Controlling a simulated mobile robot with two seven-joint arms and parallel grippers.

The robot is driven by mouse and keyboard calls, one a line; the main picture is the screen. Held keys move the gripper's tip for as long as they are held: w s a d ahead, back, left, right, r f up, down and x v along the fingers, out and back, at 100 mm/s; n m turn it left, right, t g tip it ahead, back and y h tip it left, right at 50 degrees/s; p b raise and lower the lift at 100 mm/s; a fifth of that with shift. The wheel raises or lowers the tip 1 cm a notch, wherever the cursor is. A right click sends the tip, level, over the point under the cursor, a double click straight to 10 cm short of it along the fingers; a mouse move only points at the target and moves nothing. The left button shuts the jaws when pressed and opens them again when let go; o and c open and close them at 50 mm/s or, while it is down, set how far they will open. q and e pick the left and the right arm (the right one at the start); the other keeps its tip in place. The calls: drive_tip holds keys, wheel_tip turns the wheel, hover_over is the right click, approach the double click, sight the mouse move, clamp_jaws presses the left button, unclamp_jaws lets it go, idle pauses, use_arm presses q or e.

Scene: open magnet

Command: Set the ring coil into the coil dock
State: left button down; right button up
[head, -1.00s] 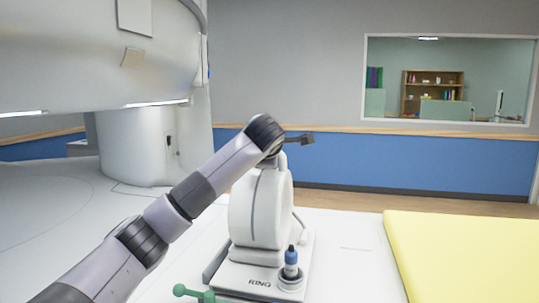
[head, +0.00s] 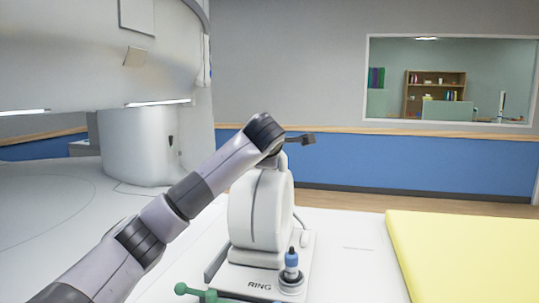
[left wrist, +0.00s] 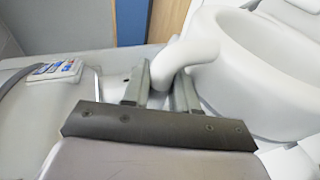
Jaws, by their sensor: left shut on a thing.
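The white ring coil (head: 262,212) stands upright, edge-on to the head view. It is at or just over a white base marked RING (head: 232,275), which looks like the coil dock. I cannot tell how fully it is seated. In the left wrist view, the coil's broad white ring (left wrist: 275,70) fills the right side. My left gripper (left wrist: 160,88) is shut on the coil's curved white handle (left wrist: 192,55), which lies between the two fingers. My right gripper is not in view.
A blue, dark-topped knob (head: 291,262) stands at the base's front right corner. A green handle (head: 195,291) is at the front edge. A yellow pad (head: 465,255) lies right. The large white scanner (head: 90,60) overhangs at left. White surface between base and pad is clear.

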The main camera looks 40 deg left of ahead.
use_arm(q)
drive_tip(key=shift+d+f+b, duration=0.1)
drive_tip(key=shift+f+b, duration=0.45)
drive_tip(key=shift+f, duration=0.45)
idle(0.3)
drive_tip(key=c, duration=0.8)
unclamp_jaws()
drive_tip(key=shift+f, duration=0.2)
drive_tip(key=shift+r+b+v, duration=0.2)
drive_tip(key=shift+b+v, duration=0.25)
drive_tip(key=shift+v, duration=3.3)
drive_tip(key=shift+w, duration=0.1)
